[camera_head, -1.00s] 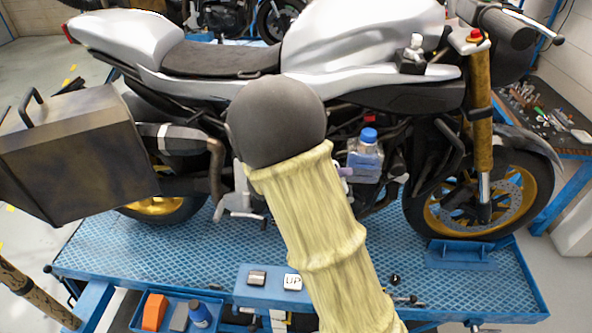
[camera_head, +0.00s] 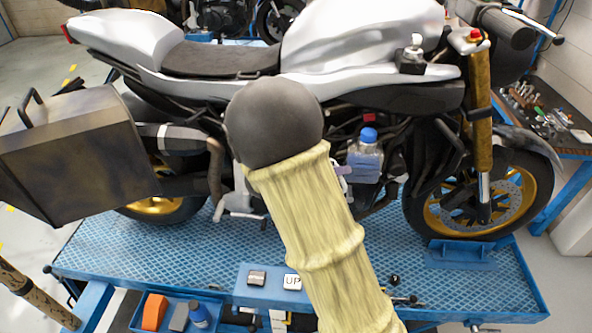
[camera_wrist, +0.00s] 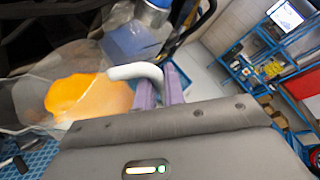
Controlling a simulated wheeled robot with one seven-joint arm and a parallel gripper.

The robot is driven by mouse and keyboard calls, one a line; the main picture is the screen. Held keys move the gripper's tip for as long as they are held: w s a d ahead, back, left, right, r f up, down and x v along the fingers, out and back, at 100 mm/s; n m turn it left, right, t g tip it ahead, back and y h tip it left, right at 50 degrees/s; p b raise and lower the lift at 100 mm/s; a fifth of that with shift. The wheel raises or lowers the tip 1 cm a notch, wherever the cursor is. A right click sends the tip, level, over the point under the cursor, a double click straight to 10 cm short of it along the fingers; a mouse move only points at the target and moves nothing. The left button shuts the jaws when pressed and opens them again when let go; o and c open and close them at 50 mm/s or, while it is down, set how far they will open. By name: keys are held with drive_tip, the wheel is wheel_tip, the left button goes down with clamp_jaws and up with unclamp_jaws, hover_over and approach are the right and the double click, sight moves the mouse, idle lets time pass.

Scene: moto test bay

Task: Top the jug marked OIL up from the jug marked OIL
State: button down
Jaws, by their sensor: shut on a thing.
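In the wrist view, my gripper (camera_wrist: 170,85) has its purple fingers shut on the pale curved handle (camera_wrist: 140,72) of a translucent jug (camera_wrist: 32,98). Orange liquid (camera_wrist: 88,97) shows inside it; its rim and full shape are not clear. A clear container with a blue cap (camera_wrist: 130,42) is close beyond it. In the head view this blue-capped container (camera_head: 366,160) stands upright against the motorcycle's side. I can read no OIL mark on either.
A silver motorcycle (camera_head: 340,45) stands on a blue lift platform (camera_head: 150,258), close behind my arm. A tray at the front edge holds a blue bottle (camera_head: 200,314) and an orange block (camera_head: 154,311). A tool bench (camera_head: 560,150) is at the right.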

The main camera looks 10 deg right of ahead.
drive_tip(key=shift+w+a+r+n+g+h, duration=0.15)
drive_tip(key=shift+w+r+n, duration=0.2)
drive_tip(key=shift+r, duration=0.15)
drive_tip(key=shift+w+a+r+n+g+h, duration=0.1)
drive_tip(key=shift+w+a+r+n+h, duration=0.1)
drive_tip(key=shift+r+n, duration=0.3)
drive_tip(key=shift+w+a+r+n+g+h, duration=0.15)
drive_tip(key=shift+w+r+n, duration=0.15)
drive_tip(key=shift+r, duration=0.25)
idle(6.5)
